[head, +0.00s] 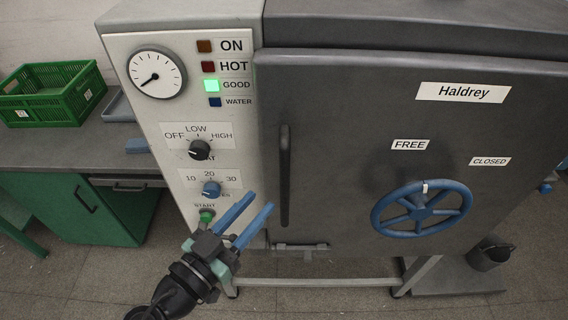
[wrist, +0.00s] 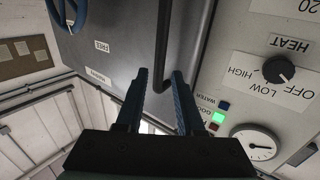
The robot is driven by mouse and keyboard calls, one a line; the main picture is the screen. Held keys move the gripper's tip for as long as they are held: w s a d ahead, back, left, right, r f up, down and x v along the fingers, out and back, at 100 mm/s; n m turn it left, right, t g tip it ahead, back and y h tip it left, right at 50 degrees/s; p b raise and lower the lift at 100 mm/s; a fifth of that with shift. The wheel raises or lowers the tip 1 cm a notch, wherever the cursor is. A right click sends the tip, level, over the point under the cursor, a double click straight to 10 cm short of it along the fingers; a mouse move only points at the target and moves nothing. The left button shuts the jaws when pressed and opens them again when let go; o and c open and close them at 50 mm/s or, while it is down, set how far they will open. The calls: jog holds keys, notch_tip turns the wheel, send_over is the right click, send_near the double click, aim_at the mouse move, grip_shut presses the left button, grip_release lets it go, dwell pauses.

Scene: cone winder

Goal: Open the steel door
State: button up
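The dark grey steel door (head: 340,120) looks shut against the machine's front. Its long black vertical handle (head: 285,175) is near its left edge. A blue handwheel (head: 421,213) is on the door's right part, its white mark at the top, nearer the FREE label (head: 410,145) than the CLOSED label (head: 490,161). My gripper (head: 261,200) is open and empty, its blue fingers pointing up toward the handle's lower end. In the wrist view the handle (wrist: 163,50) lines up between the fingertips (wrist: 160,73), with no contact visible.
The white control panel (head: 150,110) left of the door has a gauge, knobs and a lit green GOOD lamp (head: 211,86). A bench (head: 90,145) with a green crate (head: 50,92) stands at the left. A dark bucket (head: 490,254) is at lower right.

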aim_at(282, 177)
jog(key=p+x, duration=0.3)
jog(key=x, duration=0.6)
jog(key=shift+w+d, duration=0.2)
jog(key=shift+w, duration=0.1)
jog(key=shift+c, duration=0.2)
grip_shut()
dwell(0.8)
